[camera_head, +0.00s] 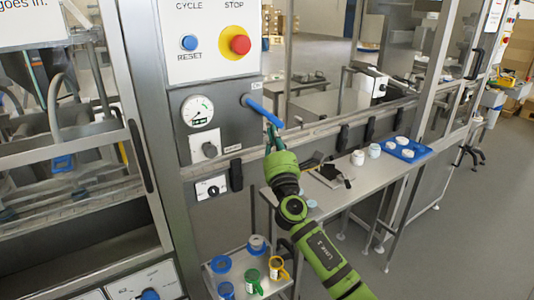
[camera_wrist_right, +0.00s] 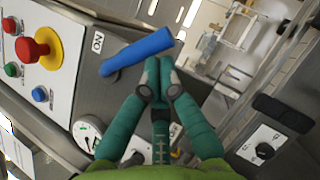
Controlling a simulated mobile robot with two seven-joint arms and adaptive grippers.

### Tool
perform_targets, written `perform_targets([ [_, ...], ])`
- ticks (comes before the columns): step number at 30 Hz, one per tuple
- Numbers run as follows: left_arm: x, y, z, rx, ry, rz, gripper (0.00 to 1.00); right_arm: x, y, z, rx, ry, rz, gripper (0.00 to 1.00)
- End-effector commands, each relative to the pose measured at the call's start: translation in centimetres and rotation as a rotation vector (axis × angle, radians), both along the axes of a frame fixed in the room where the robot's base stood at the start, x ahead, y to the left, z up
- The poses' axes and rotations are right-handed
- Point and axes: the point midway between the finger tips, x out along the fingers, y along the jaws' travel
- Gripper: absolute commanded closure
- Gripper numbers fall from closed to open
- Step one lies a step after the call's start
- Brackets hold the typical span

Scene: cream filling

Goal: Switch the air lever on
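The air lever is a blue bar (camera_head: 262,110) on the grey machine panel, right of the pressure gauge. It slants down to the right from its pivot. In the right wrist view the lever (camera_wrist_right: 138,52) runs across, beyond the fingertips. My right gripper (camera_head: 271,131), green with dark teal fingers, is just below the lever's free end. In the wrist view its fingertips (camera_wrist_right: 158,70) are together with nothing seen between them. They are very near the lever; I cannot tell whether they touch it. A small label (camera_wrist_right: 97,42) by the pivot reads ON. My left gripper is not in view.
The panel above holds a red stop button (camera_head: 240,45) and a blue reset button (camera_head: 189,43). The pressure gauge (camera_head: 197,111) and a black knob (camera_head: 209,150) sit left of the lever. A side table with a blue tray (camera_head: 407,150) of white jars stands at right.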

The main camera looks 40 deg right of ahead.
Motion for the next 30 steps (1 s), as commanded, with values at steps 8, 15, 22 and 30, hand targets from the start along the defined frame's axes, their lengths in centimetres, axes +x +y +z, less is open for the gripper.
perform_targets([
  [8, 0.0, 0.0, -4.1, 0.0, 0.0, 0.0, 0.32, -0.1, -1.8, 1.0, -0.266, 0.007, -0.003, 1.0],
  [15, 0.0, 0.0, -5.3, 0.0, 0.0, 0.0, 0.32, -0.1, -2.9, 2.7, -0.452, 0.016, -0.003, 1.0],
  [22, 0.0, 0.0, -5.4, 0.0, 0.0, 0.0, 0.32, -0.1, -3.5, 4.0, -0.45, 0.014, 0.0, 1.0],
  [30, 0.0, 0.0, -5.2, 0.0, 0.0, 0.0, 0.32, -0.1, -4.0, 4.9, -0.447, 0.015, 0.0, 1.0],
])
